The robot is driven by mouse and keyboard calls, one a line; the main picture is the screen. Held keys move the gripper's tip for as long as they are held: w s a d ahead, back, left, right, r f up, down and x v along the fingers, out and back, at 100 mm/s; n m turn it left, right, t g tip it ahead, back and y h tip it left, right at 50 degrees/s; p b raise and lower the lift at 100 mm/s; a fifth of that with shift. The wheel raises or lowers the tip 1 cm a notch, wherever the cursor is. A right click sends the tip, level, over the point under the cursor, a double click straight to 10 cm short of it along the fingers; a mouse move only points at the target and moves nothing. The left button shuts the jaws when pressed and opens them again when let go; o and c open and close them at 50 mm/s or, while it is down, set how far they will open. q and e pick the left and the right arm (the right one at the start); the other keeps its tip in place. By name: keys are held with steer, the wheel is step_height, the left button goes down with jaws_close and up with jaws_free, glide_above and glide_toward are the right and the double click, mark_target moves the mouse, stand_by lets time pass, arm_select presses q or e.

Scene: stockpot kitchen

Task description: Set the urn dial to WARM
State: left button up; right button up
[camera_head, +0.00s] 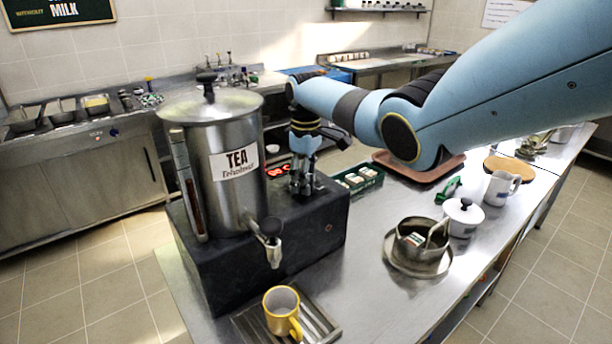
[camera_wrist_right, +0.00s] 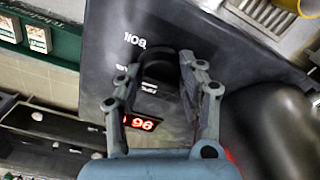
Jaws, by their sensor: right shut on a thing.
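The steel tea urn (camera_head: 222,195) with a TEA label stands on a dark base box (camera_head: 322,228). My right gripper (camera_head: 303,188) reaches down to the top of this box, right of the urn. In the right wrist view, my right gripper (camera_wrist_right: 161,66) is shut on the black dial (camera_wrist_right: 160,54), with a finger on each side. White lettering that looks like BOIL, upside down, shows beside the dial; other marks are partly covered. I cannot read where the dial points. A red lit display (camera_wrist_right: 140,123) shows by the fingers. My left gripper is not in view.
A yellow mug (camera_head: 281,311) stands on the drip grille below the urn tap (camera_head: 272,247). A green box of packets (camera_head: 358,180), a brown tray (camera_head: 425,170), a steel bowl (camera_head: 410,240) and a white lidded pot (camera_head: 463,217) stand to the right.

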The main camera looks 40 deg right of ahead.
steer(key=n, duration=0.4)
steer(key=shift+n+p, duration=0.3)
steer(key=shift+n, duration=0.1)
stand_by(0.5)
steer(key=o, duration=1.2)
steer(key=shift+a, duration=0.1)
steer(key=shift+r, duration=0.1)
step_height(320, 180, up, 12)
steer(key=shift+f, duration=0.2)
